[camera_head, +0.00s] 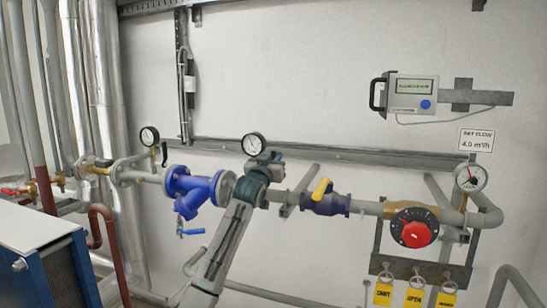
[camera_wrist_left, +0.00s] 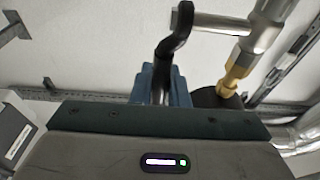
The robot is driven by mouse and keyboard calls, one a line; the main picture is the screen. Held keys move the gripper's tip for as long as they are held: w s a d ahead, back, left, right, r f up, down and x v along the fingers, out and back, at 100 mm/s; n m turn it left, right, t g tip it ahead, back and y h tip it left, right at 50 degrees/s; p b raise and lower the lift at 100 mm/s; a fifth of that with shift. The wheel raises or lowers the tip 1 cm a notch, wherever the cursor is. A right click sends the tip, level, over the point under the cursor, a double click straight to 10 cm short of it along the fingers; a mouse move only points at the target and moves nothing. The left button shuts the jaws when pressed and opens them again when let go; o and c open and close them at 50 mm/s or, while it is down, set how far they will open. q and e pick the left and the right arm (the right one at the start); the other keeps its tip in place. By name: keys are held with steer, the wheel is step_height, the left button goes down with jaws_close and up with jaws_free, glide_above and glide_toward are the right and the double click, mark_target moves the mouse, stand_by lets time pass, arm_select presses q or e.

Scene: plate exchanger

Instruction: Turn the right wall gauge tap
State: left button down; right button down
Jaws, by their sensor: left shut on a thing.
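The right wall gauge (camera_head: 253,144) is a round white dial above the pipe run, just right of the blue strainer. My left gripper (camera_head: 264,165) is beside it, at its lower right, and covers the tap in the head view. In the left wrist view, the black tap lever (camera_wrist_left: 180,28) runs down between the blue fingers of my left gripper (camera_wrist_left: 165,88), which are shut on it. A brass fitting (camera_wrist_left: 238,68) on a silver pipe shows right of the lever. My right gripper is not in view.
The left wall gauge (camera_head: 149,136) has its own black lever (camera_head: 164,154). The blue strainer (camera_head: 194,188) is close left of my arm. Right are a yellow-handled valve (camera_head: 321,189), a red knob (camera_head: 416,234), another gauge (camera_head: 470,177) and yellow tags (camera_head: 414,297).

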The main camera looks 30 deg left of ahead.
arm_select(q)
steer(key=c, duration=1.4)
jaws_free()
steer(key=shift+s, duration=0.1)
steer(key=shift+s+f, duration=0.1)
steer(key=shift+s, duration=0.05)
steer(key=b+v, duration=0.5)
steer(key=v, duration=0.5)
steer(key=shift+s+b, duration=0.2)
steer(key=shift+b, duration=0.2)
